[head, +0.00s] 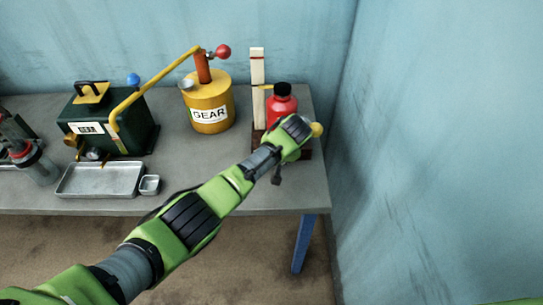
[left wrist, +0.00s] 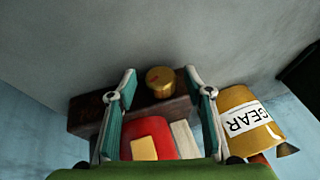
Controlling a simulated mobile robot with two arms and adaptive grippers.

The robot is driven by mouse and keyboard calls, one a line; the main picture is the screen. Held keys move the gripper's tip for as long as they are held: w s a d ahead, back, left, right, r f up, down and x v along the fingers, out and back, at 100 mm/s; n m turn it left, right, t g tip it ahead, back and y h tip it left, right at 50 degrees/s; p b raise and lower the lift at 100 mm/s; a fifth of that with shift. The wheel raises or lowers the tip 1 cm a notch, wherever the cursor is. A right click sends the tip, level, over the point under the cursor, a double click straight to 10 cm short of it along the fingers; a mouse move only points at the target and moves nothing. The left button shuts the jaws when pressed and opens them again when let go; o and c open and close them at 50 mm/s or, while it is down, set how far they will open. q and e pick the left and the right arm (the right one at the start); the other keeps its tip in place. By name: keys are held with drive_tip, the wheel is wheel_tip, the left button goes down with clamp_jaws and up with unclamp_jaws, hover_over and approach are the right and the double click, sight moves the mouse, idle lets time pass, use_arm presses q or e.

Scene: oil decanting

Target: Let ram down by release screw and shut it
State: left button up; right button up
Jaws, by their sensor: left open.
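The red jack (head: 283,106) with a black top stands on a dark brown base (head: 306,154) at the right end of the bench. Its red body also shows in the left wrist view (left wrist: 166,133). A brass knob, which looks like the release screw (left wrist: 159,80), has a small red mark and lies between the spread fingers of my left gripper (left wrist: 161,76). The fingers are open, apart from the knob on both sides. In the head view my left gripper (head: 300,130) covers the jack's lower part. My right gripper is not in view.
A white post (head: 257,65) with a yellow pointer stands beside the jack. A yellow GEAR can (head: 208,95) with a red-knobbed pump stands to the left. Further left are a dark green GEAR box (head: 135,125), a metal tray (head: 100,180) and a small cup (head: 149,184). A wall is close right.

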use_arm(q)
drive_tip(key=v, duration=1.1)
drive_tip(key=shift+r, duration=0.25)
drive_tip(key=shift+d, duration=0.1)
